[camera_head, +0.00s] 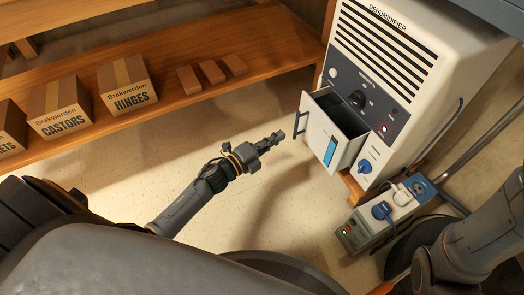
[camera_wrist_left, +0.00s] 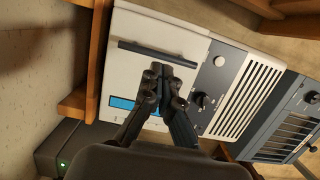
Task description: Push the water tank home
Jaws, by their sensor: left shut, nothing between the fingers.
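The dehumidifier (camera_head: 400,55) is a cream cabinet with a dark slatted grille, standing at the upper right in the head view. Its water tank (camera_head: 347,148) is a white drawer with a dark bar handle and a blue window, pulled part way out of the front. In the left wrist view the tank front (camera_wrist_left: 190,42) faces the camera, with its dark handle (camera_wrist_left: 157,54) across the upper part. My left gripper (camera_head: 281,136) is shut and empty, a short way left of the tank front. It also shows in the left wrist view (camera_wrist_left: 172,66), below the handle. My right gripper is not seen.
A power box (camera_head: 352,236) with plugs and a green light stands on the floor right of centre. A wooden shelf (camera_head: 190,68) with boxes of castors (camera_head: 60,108) and hinges (camera_head: 127,88) runs along the back left. The floor before the tank is clear.

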